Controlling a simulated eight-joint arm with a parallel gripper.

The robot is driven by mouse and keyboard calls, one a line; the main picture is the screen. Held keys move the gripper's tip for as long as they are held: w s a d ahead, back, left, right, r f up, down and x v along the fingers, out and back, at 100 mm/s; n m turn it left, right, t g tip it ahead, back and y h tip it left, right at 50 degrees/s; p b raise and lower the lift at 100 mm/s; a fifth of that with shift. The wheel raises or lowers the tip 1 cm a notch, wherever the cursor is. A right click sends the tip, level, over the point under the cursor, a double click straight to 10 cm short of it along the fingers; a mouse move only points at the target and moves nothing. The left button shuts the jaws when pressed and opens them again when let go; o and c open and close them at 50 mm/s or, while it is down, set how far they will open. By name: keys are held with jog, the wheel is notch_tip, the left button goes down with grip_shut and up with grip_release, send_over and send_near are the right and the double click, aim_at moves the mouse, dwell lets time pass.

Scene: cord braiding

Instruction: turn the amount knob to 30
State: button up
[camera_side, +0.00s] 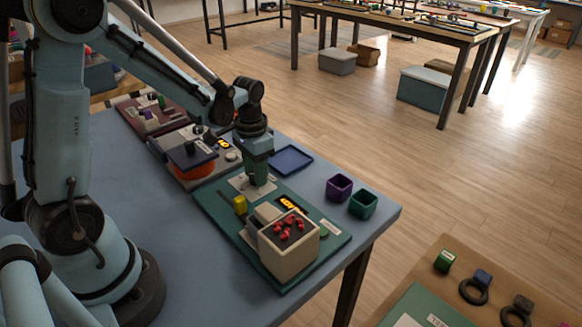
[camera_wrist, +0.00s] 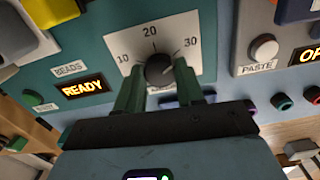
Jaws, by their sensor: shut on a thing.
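The amount knob (camera_wrist: 158,66) is dark and round. It sits on a white dial plate (camera_wrist: 122,42) marked 10, 20 and 30 in the wrist view. My gripper (camera_wrist: 160,70) has one green finger on each side of the knob and is shut on it. In the side view my gripper (camera_side: 258,181) points down onto the white plate (camera_side: 240,183) of the green panel, and the knob is hidden behind the fingers. A small light mark shows at the knob's top edge, near the 20; I cannot tell the exact setting.
The green panel holds a lit display (camera_wrist: 82,88) reading READY, a yellow part (camera_side: 240,204) and a cream box (camera_side: 291,253) with red beads. A purple cup (camera_side: 339,188), a green cup (camera_side: 363,203) and a blue tray (camera_side: 291,159) stand nearby. A PASTE panel (camera_wrist: 248,69) adjoins.

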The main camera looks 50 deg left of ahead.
dwell(0.4)
jog(key=o, duration=1)
jog(key=shift+o, duration=0.2)
notch_tip(320, 180, up, 12)
notch_tip(320, 180, up, 7)
dwell(0.8)
jog(key=s+d+f+t, duration=0.6)
jog(key=d+f+t, duration=0.1)
jog(key=shift+s+d+f+n, duration=0.2)
jog(key=shift+s+d+n, duration=0.05)
jog(key=shift+n, duration=0.15)
